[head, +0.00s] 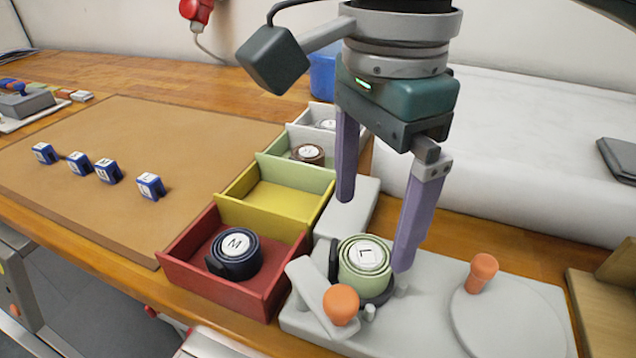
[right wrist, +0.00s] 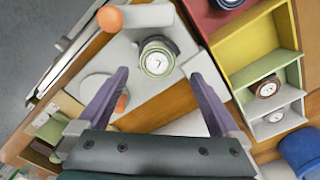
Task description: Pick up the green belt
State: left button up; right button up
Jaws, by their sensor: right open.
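The green belt (head: 365,266) is rolled up, with a white tag marked L on top. It sits on a dark round base on a grey fixture plate (head: 425,312). It also shows in the right wrist view (right wrist: 157,60), ahead of and between the fingers. My right gripper (head: 375,235) is open, fingers pointing down, above and around the belt in the head view. In the right wrist view the gap between the fingers (right wrist: 162,80) is empty, and the belt lies beyond the fingertips. My left gripper is not in view.
Left of the fixture stands a row of bins: red (head: 215,285) with a dark belt marked M, yellow (head: 270,200) empty, green with a brown belt, and white. Blue clips (head: 150,186) stand on a brown mat (head: 110,150).

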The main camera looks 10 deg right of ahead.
aim_at(366, 254)
jog(key=f, duration=0.6)
jog(key=shift+s+b, duration=0.25)
jog(key=shift+b, duration=0.1)
jog(key=shift+c, duration=0.2)
jog(key=c, duration=1.4)
